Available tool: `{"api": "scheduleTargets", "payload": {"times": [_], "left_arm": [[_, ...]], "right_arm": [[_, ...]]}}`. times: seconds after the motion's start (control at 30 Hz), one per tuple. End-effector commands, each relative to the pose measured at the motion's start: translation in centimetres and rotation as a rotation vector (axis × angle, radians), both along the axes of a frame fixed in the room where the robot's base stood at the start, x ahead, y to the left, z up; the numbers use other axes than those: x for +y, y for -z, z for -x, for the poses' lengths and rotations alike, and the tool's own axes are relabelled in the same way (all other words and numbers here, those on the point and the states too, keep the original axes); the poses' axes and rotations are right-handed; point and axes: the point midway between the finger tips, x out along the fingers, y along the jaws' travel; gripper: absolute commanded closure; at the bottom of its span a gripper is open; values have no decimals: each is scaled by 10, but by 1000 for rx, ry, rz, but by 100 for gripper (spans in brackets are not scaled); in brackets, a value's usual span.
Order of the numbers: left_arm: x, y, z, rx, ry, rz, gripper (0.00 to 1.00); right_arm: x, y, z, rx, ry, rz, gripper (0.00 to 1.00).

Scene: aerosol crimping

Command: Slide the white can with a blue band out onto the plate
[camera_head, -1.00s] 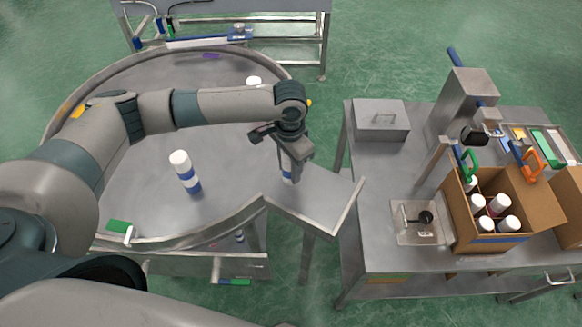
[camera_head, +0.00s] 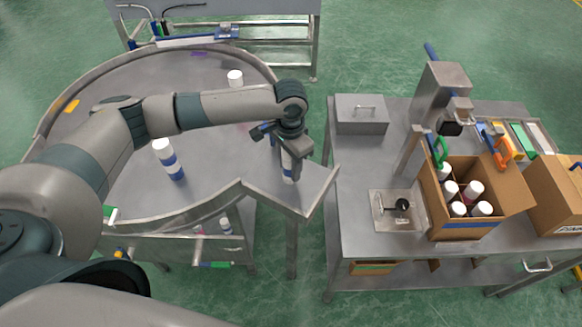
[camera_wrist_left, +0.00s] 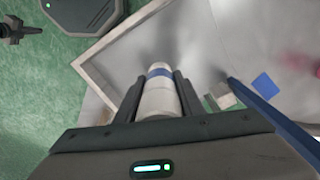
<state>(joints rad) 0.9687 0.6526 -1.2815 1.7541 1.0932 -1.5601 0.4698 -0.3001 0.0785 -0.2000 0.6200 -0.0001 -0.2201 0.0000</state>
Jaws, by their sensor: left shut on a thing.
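My left gripper (camera_head: 290,158) is shut on a white can with a blue band (camera_head: 288,172). The can stands upright, partly hidden by the gripper in the head view. In the left wrist view the can (camera_wrist_left: 159,98) is between the two fingers of the gripper (camera_wrist_left: 156,88). The metal plate (camera_head: 302,196) juts from the right of the round table, with a raised rim on its right side. The can is at the plate's inner part, near the table. My right gripper is not in view.
Another white can with blue bands (camera_head: 167,158) stands on the round table (camera_head: 205,185), and a white-topped can (camera_head: 235,78) stands farther back. A raised curved rail (camera_head: 200,208) edges the table's front. A workbench (camera_head: 350,200) on the right bears a carton (camera_head: 503,203) of cans.

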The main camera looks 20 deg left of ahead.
Motion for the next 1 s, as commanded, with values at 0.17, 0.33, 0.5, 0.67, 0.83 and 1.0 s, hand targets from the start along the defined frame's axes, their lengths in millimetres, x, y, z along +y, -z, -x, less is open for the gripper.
{"api": "scheduleTargets", "payload": {"times": [0.17, 0.33, 0.5, 0.67, 0.83, 1.0], "left_arm": [[2, 0, -1, 0, -2, 0, 92], [2, 0, -2, 0, -2, 0, 92], [2, 0, -2, 0, -2, 0, 61], [1, 0, -2, 0, -2, 0, 44], [1, 0, -2, 0, -2, 0, 44], [1, -3, -2, -1, -2, 0, 44]], "right_arm": [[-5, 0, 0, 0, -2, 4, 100], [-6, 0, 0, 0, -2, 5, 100], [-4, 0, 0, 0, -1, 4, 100], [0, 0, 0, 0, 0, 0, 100], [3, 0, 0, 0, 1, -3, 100], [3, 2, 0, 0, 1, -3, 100]]}}
